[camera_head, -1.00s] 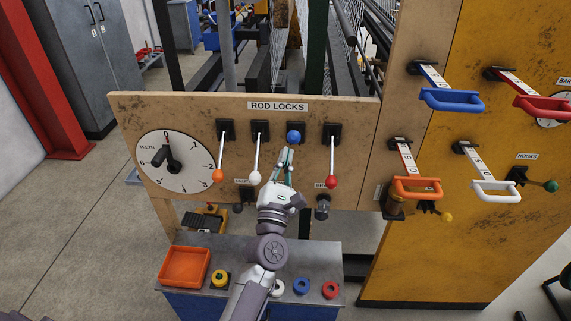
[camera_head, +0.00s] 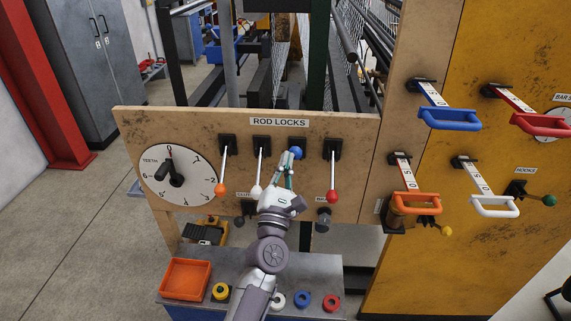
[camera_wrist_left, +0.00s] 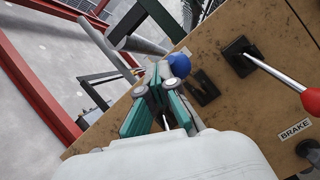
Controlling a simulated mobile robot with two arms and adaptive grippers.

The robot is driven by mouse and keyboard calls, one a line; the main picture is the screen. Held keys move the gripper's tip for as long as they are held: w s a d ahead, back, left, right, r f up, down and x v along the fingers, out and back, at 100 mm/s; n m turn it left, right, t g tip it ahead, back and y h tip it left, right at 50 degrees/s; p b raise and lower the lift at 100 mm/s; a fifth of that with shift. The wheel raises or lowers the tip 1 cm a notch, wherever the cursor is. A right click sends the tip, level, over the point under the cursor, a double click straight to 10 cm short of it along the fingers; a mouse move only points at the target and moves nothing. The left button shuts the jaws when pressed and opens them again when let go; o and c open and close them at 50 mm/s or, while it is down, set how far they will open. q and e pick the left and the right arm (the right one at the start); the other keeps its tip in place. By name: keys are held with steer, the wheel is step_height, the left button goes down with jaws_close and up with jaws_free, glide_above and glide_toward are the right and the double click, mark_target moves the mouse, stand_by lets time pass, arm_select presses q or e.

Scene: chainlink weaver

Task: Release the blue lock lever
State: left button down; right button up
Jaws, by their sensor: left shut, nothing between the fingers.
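The blue lock lever's round knob (camera_head: 297,153) stands at the height of the lever mounts on the panel under the ROD LOCKS sign. Its shaft is mostly hidden. My left gripper (camera_head: 288,158) is shut and empty, its fingertips just left of the blue knob and close to it. In the left wrist view the blue knob (camera_wrist_left: 179,65) sits right beside the teal fingers (camera_wrist_left: 155,80). I cannot tell whether they touch. My right gripper is not in view.
Orange-tipped (camera_head: 221,188), white-tipped (camera_head: 257,191) and red-tipped (camera_head: 332,196) levers hang down on either side. A dial (camera_head: 200,185) is at the panel's left. Coloured handles (camera_head: 450,122) stick out at the right. An orange tray (camera_head: 186,279) lies on the bench below.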

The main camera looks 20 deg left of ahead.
arm_select(q)
steer(key=v, duration=1.2)
steer(key=d+f+m+g+h+b, duration=0.15)
steer(key=f+m, duration=0.35)
steer(key=f, duration=0.5)
steer(key=d+f+m+g+h, duration=0.25)
steer(key=f+m, duration=0.35)
steer(key=f, duration=0.3)
steer(key=s+f+m+g+h+b, duration=0.1)
steer(key=s+f+m+g, duration=0.3)
steer(key=f, duration=0.8)
steer(key=s+f+m+g+h, duration=0.1)
steer(key=s+f+m+g, duration=0.4)
steer(key=f, duration=0.7)
steer(key=s+a+f+m+g+b, duration=0.1)
steer(key=s+a+f+m+g, duration=0.2)
steer(key=s+f+m, duration=0.7)
steer(key=s+a+f+m+g+y, duration=0.1)
steer(key=s+a+f+m+g, duration=0.1)
steer(key=s+f, duration=0.4)
steer(key=s+a+f+m+g+y+b, duration=0.1)
steer(key=s+f, duration=0.6)
steer(key=s, duration=0.8)
steer(key=a+m+g, duration=0.1)
steer(key=a+g, duration=0.1)
steer(key=shift+s+a+m+g, duration=0.25)
steer(key=shift+a+m+g, duration=0.05)
steer(key=shift+m, duration=0.1)
